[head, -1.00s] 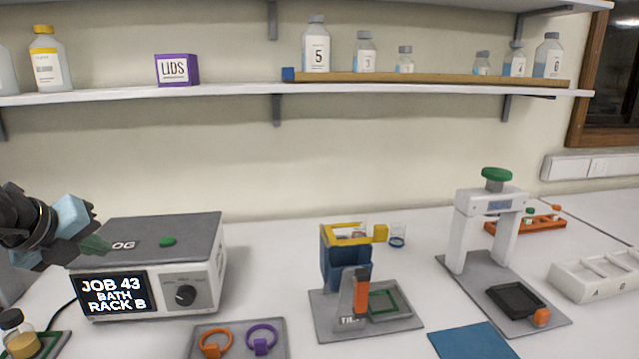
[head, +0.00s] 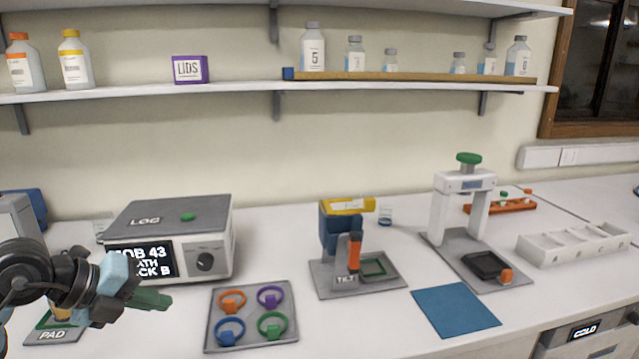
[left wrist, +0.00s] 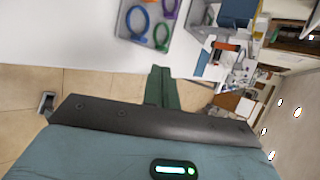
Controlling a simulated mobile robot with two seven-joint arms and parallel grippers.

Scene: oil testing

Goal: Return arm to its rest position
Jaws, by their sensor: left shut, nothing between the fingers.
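My left gripper (head: 148,299) is at the lower left of the head view, in front of the log box and left of the ring tray. Its green fingers are together with nothing between them. In the left wrist view the green fingers (left wrist: 162,88) point up toward the ring tray and stay apart from it. The log box (head: 215,214) shows "JOB 43" on its screen, partly covered by my left arm. My right gripper is in neither view.
A tray (head: 251,342) holds several coloured rings. The tilt stand (head: 335,288), a white press (head: 448,210), a blue mat (head: 456,307) and a white divided rack (head: 560,252) stand to the right. A pad (head: 52,336) lies partly behind my left arm. A bottle shelf (head: 150,95) runs above.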

